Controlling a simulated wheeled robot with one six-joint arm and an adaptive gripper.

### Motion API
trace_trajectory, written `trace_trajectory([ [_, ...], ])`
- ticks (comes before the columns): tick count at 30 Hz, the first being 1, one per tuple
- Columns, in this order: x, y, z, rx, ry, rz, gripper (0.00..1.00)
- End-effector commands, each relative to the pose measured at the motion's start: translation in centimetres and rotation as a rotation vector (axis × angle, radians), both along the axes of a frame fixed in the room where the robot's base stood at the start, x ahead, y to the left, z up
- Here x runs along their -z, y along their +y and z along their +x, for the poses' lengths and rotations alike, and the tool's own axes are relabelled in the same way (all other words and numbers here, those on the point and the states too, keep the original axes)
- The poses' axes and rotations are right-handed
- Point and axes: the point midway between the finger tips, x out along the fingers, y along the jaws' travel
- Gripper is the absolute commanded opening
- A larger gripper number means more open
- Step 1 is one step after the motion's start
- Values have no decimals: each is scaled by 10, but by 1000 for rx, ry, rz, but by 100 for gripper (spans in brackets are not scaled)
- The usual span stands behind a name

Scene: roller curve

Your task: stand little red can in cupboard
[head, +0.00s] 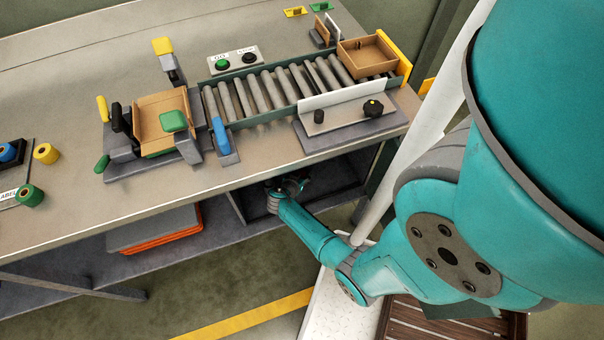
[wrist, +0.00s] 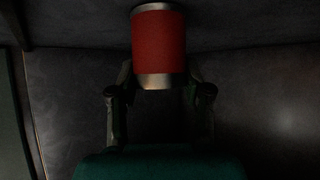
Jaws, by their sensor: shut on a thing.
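The little red can (wrist: 158,45), with silver bands at both ends, shows at the top middle of the wrist view. My gripper (wrist: 158,82) is shut on it, with a finger at each side of its lower end. In the head view my gripper (head: 291,187) reaches into the dark cupboard (head: 333,172) under the bench, at its front opening. The can is not clear in the head view. Dark cupboard surfaces surround the can in the wrist view; I cannot tell whether it touches one.
An orange-and-grey stack (head: 155,230) lies on the lower shelf to the left. A white post (head: 420,120) rises at the right.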

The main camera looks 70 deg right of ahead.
Motion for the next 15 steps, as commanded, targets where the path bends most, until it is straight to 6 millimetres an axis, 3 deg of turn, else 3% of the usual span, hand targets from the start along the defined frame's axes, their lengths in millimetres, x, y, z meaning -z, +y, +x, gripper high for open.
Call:
trace_trajectory([
  [1,1,0,0,-1,1,0,2],
  [2,1,0,0,0,0,0,56],
  [4,1,0,0,0,0,0,74],
  [15,-1,0,0,1,-1,0,74],
])
